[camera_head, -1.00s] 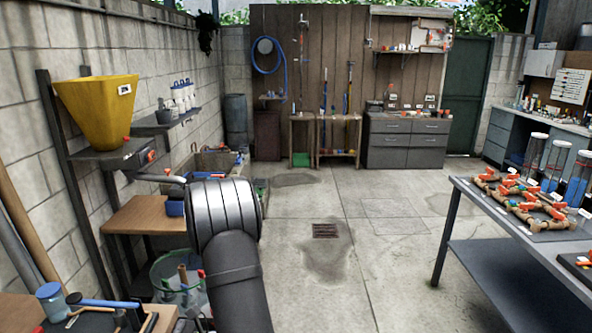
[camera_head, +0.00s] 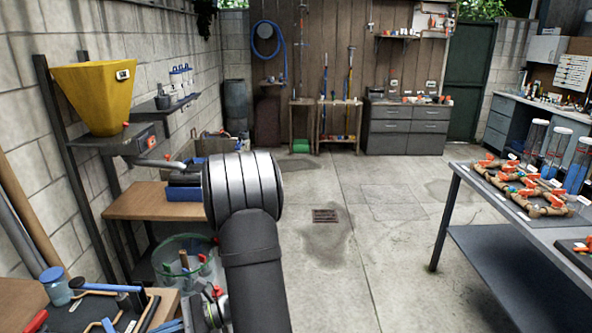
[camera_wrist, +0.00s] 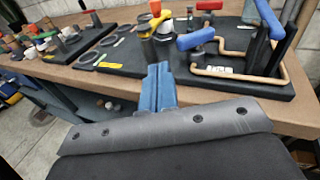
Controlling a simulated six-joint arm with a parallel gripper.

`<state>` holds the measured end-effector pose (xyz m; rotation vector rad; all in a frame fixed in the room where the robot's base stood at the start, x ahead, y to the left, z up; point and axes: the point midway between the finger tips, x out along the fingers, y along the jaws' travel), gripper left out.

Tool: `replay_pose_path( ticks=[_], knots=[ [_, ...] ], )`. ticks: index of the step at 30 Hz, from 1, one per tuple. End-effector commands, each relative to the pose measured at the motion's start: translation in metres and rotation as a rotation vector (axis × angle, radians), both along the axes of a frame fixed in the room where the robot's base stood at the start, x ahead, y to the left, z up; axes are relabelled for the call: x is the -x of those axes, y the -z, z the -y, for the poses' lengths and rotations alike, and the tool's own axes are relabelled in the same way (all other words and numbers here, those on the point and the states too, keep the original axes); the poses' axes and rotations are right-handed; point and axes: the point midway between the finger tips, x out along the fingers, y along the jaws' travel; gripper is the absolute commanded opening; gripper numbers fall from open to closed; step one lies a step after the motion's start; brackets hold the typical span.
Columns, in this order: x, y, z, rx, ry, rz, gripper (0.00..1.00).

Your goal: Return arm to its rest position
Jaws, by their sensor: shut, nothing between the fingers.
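My arm (camera_head: 250,255) rises from the bottom of the head view, its thick silver joint in front of the left-hand bench. My gripper (camera_wrist: 158,72) shows in the wrist view with its blue fingers together and nothing between them. Its fingertips point towards a wooden bench top (camera_wrist: 120,82). A dark board with a yellow and grey fitting (camera_wrist: 160,40) lies beyond the tips; I cannot tell how large the gap is. The gripper cannot be made out clearly in the head view.
A copper pipe with blue and red handles (camera_wrist: 240,60) stands on the board. A yellow hopper (camera_head: 97,95) hangs at the left wall, above a wooden bench (camera_head: 150,203). A grey table (camera_head: 500,207) with pipe fittings stands right. The middle floor is clear.

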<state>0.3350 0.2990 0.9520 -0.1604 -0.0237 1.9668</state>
Motion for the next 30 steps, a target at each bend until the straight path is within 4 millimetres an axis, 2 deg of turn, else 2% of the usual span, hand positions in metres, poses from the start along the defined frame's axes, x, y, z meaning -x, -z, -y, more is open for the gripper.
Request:
replay_pose_path(
  ticks=[12,18,28,30],
  knots=[
    [0.021,-0.014,-0.028,0.127,-0.326,0.142,0.0],
    [0.024,-0.017,-0.032,0.162,-0.39,0.178,0.0],
    [0.025,-0.017,-0.033,0.168,-0.401,0.184,0.0],
    [0.025,-0.017,-0.033,0.168,-0.4,0.184,0.14]
  ],
)
